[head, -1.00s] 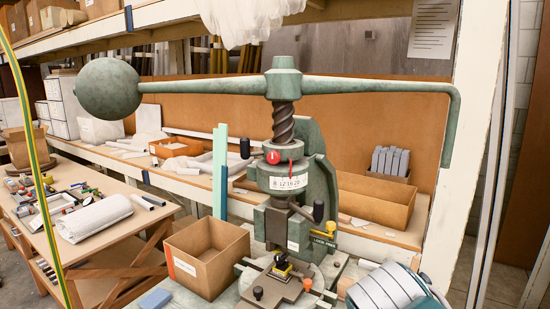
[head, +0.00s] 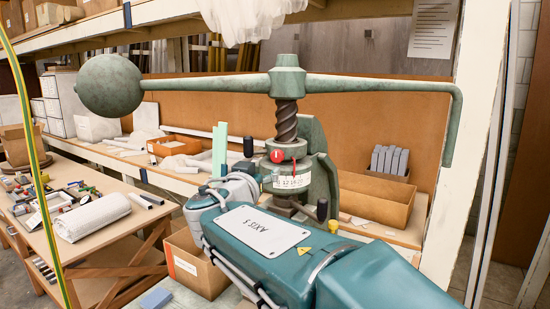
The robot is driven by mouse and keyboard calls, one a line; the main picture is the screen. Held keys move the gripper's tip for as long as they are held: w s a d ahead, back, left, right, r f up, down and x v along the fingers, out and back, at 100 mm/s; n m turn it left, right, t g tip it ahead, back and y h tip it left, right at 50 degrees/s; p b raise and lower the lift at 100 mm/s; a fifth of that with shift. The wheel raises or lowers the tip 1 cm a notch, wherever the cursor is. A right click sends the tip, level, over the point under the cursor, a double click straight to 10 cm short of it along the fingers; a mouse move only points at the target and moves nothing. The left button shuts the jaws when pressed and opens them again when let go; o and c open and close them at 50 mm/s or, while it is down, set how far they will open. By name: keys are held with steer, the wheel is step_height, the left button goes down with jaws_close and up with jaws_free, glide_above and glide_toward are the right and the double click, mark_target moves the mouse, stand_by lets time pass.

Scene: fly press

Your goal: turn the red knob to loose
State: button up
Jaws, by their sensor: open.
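The red knob (head: 277,156) is a small round red part with a white mark, on the collar of the green fly press (head: 313,178) just below its screw. It shows clear of my arm. A label plate with numbers (head: 291,182) is right under it. My arm lies across the front of the press and hides its lower part and table.
The press's long lever (head: 210,86) with a heavy ball (head: 109,86) spans above. A black-knobbed handle (head: 248,146) sticks out left of the collar. A cardboard box (head: 190,262) is partly behind my arm. A wooden tray (head: 375,202) stands at right.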

mark_target(275, 158)
steer(key=x, duration=1)
steer(key=shift+w+d+f, duration=0.1)
steer(key=shift+w+d, duration=0.1)
steer(key=shift+d, duration=0.15)
jaws_close()
